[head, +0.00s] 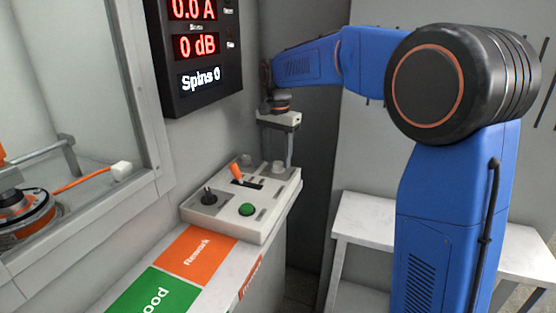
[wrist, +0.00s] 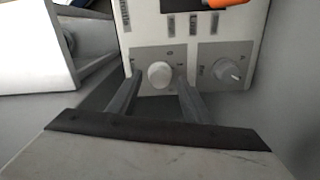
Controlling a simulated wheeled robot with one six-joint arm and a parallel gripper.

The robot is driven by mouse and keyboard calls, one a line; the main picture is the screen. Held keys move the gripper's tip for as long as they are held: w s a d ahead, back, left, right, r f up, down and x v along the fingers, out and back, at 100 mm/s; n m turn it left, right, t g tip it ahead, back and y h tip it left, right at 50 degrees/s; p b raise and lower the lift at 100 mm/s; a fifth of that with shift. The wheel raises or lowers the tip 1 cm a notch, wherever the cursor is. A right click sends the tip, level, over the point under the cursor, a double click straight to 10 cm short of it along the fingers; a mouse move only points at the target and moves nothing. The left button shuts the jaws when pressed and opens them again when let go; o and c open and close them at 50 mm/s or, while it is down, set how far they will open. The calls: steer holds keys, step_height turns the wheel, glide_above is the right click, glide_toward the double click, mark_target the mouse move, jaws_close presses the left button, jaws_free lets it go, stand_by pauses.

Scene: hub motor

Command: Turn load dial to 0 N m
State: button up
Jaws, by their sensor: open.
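The control panel (head: 228,217) is a pale sloped box on the ledge. In the wrist view, a round white dial (wrist: 160,75) sits on a grey plate with small marks around it. A second white dial (wrist: 230,73) is to its right. The labels are too small to tell which is the load dial. My gripper (wrist: 158,82) is open, with one finger on each side of the first dial; contact cannot be made out. In the head view, my gripper (head: 282,154) points down over the panel's far right corner, by a white dial (head: 278,167).
The panel also bears an orange lever (head: 236,172), a green button (head: 247,209) and a black knob (head: 208,197). A dark display (head: 197,50) reads 0.0 A, 0 dB and Spins 0. A windowed enclosure is at left, a white table (head: 365,222) at right.

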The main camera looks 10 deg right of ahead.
steer(key=shift+f, duration=0.6)
steer(key=c, duration=1.1)
steer(key=shift+o, duration=0.2)
